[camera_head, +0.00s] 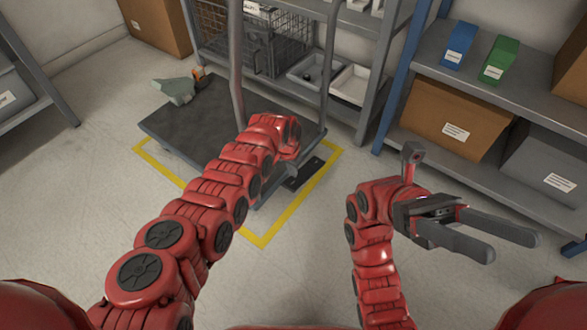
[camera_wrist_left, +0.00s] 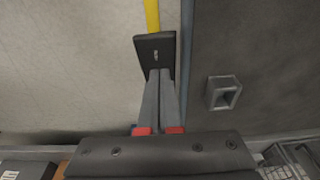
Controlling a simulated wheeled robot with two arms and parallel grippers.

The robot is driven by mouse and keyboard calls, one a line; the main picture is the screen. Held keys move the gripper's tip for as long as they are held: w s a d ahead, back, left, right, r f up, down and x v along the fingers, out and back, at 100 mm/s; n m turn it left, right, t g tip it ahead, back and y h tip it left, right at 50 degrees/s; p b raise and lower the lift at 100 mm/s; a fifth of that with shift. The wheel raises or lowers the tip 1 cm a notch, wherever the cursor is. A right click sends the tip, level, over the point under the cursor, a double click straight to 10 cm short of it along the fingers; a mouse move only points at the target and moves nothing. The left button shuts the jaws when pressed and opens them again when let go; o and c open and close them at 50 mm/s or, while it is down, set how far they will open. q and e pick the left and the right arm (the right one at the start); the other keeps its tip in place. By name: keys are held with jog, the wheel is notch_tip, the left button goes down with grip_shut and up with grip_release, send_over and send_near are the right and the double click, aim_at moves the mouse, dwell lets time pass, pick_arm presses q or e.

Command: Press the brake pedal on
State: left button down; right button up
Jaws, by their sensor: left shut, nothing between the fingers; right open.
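The brake pedal (camera_head: 306,172) is a small dark plate at the near right edge of the platform cart (camera_head: 185,122), partly behind my left arm. It also shows in the left wrist view (camera_wrist_left: 154,47), with a small light mark on its top. My left gripper (camera_wrist_left: 160,73) is shut and empty, its fingertips overlapping the lower part of the pedal in that view. I cannot tell whether they touch it. My right gripper (camera_head: 513,244) is open and empty, away from the cart at the right.
Yellow floor tape (camera_head: 262,239) frames the cart. The cart's upright handle (camera_head: 236,60) rises beside my left wrist. A grey-green item with an orange part (camera_head: 175,90) lies on the cart's far left corner. Shelves with boxes (camera_head: 455,118) stand at the right; the floor at left is clear.

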aim_at(288, 185)
pick_arm(q)
jog(key=shift+s+a+f+b, duration=0.15)
jog(key=shift+f+b, duration=0.15)
jog(key=shift+f, duration=0.35)
jog(key=shift+s+f+b, duration=0.15)
jog(key=shift+f+b, duration=0.1)
jog(key=shift+f, duration=0.35)
pick_arm(e)
jog(key=s+d+n+t+h, duration=0.2)
jog(key=s+d+t, duration=0.2)
jog(key=t, duration=0.1)
jog(key=shift+s+f+n, duration=0.2)
jog(key=shift+s+n, duration=0.1)
jog(key=shift+s, duration=0.1)
jog(key=shift+a+h, duration=0.1)
jog(key=shift+h, duration=0.2)
